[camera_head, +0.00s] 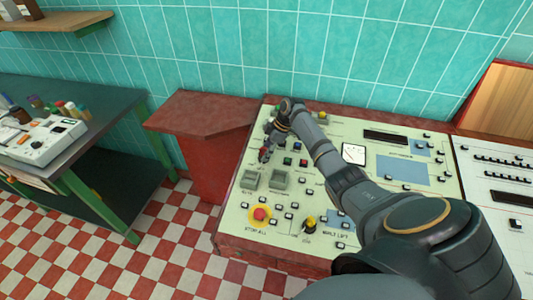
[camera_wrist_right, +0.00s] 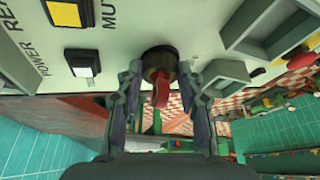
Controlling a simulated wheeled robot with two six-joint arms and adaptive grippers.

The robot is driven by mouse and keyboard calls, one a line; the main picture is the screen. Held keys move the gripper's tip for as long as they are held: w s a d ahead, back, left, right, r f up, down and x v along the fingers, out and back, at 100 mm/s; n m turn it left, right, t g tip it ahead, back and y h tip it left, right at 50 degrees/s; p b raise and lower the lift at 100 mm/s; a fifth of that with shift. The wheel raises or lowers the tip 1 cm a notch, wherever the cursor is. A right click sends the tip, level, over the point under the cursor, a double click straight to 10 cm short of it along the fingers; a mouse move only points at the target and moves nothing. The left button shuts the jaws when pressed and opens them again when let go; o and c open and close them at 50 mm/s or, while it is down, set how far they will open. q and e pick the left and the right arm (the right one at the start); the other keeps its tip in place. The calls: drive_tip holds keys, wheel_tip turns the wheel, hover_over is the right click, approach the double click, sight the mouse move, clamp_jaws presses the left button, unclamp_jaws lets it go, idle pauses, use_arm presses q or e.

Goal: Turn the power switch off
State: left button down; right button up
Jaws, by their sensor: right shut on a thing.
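A cream control panel (camera_head: 238,212) fills the middle of the head view. My right gripper (camera_head: 266,152) is over its upper left part, with the arm reaching across the panel from the lower right. In the right wrist view, the gripper's two fingers (camera_wrist_right: 161,80) are shut on a dark round switch (camera_wrist_right: 159,60) with a red lever (camera_wrist_right: 161,92), one finger on each side. The lettering POWER stands on the panel at the left of that view. The switch is hard to make out in the head view. My left gripper is not in view.
Grey square housings (camera_head: 280,179) sit just below the gripper. A red stop button (camera_head: 260,215) on a yellow ring and a yellow-black knob (camera_head: 310,223) are nearer the front. A red cabinet (camera_head: 205,115) and green-framed workbench (camera_head: 100,105) stand left, with checkered floor between.

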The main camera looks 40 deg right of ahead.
idle(0.5)
drive_tip(key=o, duration=1.2)
drive_tip(key=v, duration=1.2)
drive_tip(key=shift+w+r, duration=0.1)
drive_tip(key=shift+w, duration=0.05)
